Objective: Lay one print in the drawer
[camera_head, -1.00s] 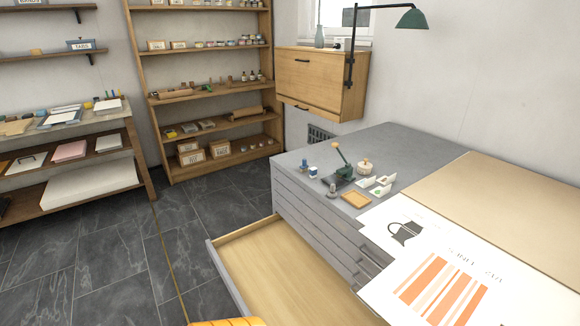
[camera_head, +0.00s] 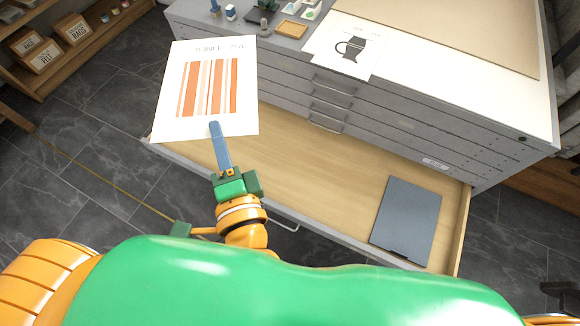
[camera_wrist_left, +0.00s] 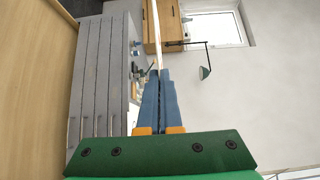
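The print with orange stripes (camera_head: 208,88) is in my left gripper (camera_head: 215,128), held by its near edge, in the head view. It is raised over the left end of the open drawer (camera_head: 300,165) and hides that corner. In the left wrist view the two blue fingers (camera_wrist_left: 160,75) are closed together on the print, seen edge-on as a thin pale strip (camera_wrist_left: 156,35). A second print with a dark jug (camera_head: 347,48) lies on the cabinet top. A flat grey board (camera_head: 407,220) lies at the drawer's right end. My right gripper is out of view.
The grey flat-file cabinet (camera_head: 390,125) stands behind the drawer, its other drawers shut. Stamps and a small wooden tray (camera_head: 291,29) sit on its top, beside a large tan board (camera_head: 440,30). The drawer's middle is bare. A shelf with boxes (camera_head: 73,28) is at upper left.

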